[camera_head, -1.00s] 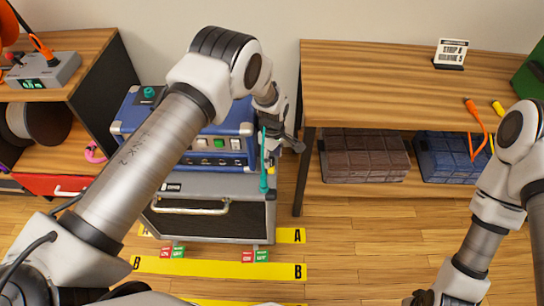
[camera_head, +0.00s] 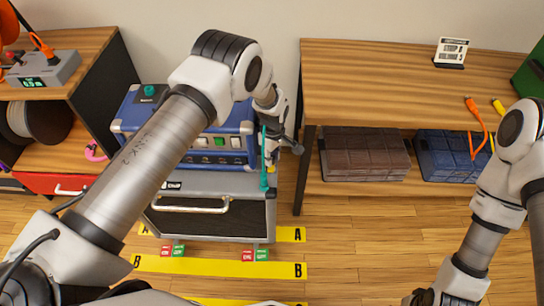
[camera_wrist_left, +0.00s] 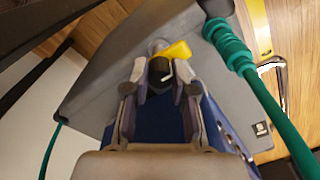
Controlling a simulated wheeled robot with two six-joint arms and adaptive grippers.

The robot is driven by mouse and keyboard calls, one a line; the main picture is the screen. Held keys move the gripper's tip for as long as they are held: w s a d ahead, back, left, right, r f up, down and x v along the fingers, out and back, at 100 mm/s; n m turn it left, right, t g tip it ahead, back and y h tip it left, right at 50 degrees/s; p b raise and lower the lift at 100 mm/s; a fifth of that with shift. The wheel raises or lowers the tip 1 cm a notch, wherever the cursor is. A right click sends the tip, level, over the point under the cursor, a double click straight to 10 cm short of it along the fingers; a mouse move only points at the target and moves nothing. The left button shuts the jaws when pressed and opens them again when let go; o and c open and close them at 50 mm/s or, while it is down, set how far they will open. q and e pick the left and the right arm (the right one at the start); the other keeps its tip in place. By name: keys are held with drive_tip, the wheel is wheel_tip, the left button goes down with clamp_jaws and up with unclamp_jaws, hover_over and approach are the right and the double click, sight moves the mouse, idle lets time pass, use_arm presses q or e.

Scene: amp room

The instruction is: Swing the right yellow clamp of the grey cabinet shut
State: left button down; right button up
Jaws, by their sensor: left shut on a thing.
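The grey cabinet (camera_head: 172,187) stands on the floor left of centre, with a blue unit with knobs and buttons (camera_head: 238,143) on it. My left gripper (camera_head: 272,150) is at the cabinet's right side, small and partly hidden by my own wrist. In the left wrist view a yellow clamp (camera_wrist_left: 178,50) shows just beyond the fingertips. My left gripper's fingers (camera_wrist_left: 160,77) are closed in around a dark part with a light edge, by the yellow piece. How far the clamp is swung is hard to tell. My right arm shows at the right; its jaws are not clearly visible.
A green cable with a thick plug (camera_wrist_left: 230,48) runs close beside the left gripper. A wooden shelf (camera_head: 400,90) with brown (camera_head: 362,152) and blue (camera_head: 450,155) blocks stands to the right. Yellow floor strips (camera_head: 215,267) lie in front of the cabinet.

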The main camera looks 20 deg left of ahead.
use_arm(q)
drive_tip(key=m+b, duration=0.1)
drive_tip(key=m, duration=0.2)
drive_tip(key=shift+m, duration=0.3)
drive_tip(key=m, duration=0.4)
drive_tip(key=shift+m+b, duration=0.3)
drive_tip(key=m, duration=0.4)
drive_tip(key=shift+s+m, duration=0.1)
drive_tip(key=shift+m, duration=2.5)
drive_tip(key=c, duration=0.9)
unclamp_jaws()
drive_tip(key=shift+c, duration=0.2)
drive_tip(key=shift+r, duration=0.1)
